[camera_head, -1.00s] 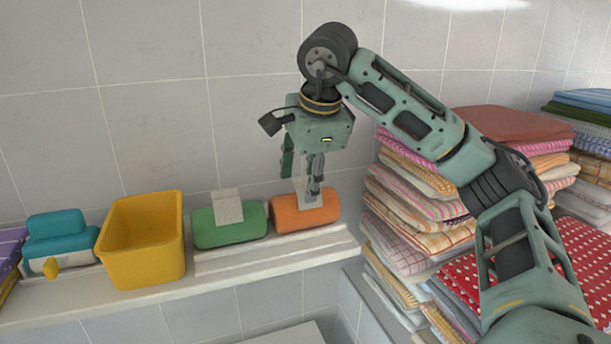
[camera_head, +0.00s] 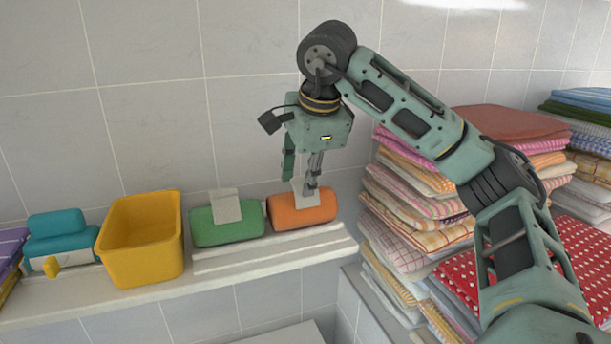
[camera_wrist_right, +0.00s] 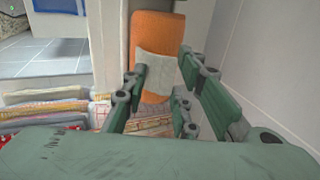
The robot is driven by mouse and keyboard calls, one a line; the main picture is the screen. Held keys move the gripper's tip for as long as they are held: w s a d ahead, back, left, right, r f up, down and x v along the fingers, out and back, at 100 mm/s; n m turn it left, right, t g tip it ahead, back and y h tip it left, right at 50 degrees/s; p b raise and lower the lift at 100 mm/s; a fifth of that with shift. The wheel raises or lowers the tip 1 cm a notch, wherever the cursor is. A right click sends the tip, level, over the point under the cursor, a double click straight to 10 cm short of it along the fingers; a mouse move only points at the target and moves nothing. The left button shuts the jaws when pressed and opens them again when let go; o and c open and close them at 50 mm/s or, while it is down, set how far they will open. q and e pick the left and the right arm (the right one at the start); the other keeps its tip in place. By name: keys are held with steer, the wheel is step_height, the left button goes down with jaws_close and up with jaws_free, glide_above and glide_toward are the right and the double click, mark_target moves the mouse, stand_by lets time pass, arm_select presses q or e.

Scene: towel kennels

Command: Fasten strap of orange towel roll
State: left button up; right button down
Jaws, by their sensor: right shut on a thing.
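The orange towel roll (camera_head: 323,211) lies on the shelf at the right end of a low white ledge. Its pale strap (camera_head: 300,190) lies across its top and partly stands up at the back. My right gripper (camera_head: 312,188) points down at the roll and is shut on the strap. The fingers partly hide the strap. In the right wrist view, the orange roll (camera_wrist_right: 152,28) and the strap (camera_wrist_right: 158,68) show between the fingers (camera_wrist_right: 165,80). Whether the strap's end touches the roll's front cannot be told. My left gripper is not in view.
A green roll (camera_head: 232,230) with a pale strap sits just left of the orange one. A yellow bin (camera_head: 150,270) and teal rolls (camera_head: 60,235) stand further left. Stacks of folded towels (camera_head: 410,200) rise close on the right. The tiled wall (camera_head: 240,120) is behind.

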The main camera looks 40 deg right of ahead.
mark_target(298, 178)
steer(key=shift+w+g+p, duration=0.25)
steer(key=shift+g+p, duration=0.35)
steer(key=shift+p, duration=0.1)
steer(key=shift+w+d+g, duration=0.1)
steer(key=shift+w+g, duration=0.1)
steer(key=shift+g, duration=0.1)
steer(key=shift+w+d+f+g+y, duration=0.2)
steer(key=shift+w+f+g+y, duration=0.25)
steer(key=shift+g, duration=0.45)
steer(key=shift+w+d+f+g+y, duration=0.1)
steer(key=shift+w+f+g+y, duration=0.2)
steer(key=shift+g, duration=0.35)
steer(key=shift+w+d+f+g+y, duration=0.15)
steer(key=shift+w+g+y, duration=0.15)
steer(key=shift+g, duration=0.35)
steer(key=shift+f, duration=0.1)
steer(key=c, duration=1.8)
jaws_free()
steer(key=o, duration=0.4)
steer(key=shift+w, duration=0.25)
steer(key=shift+c, duration=0.2)
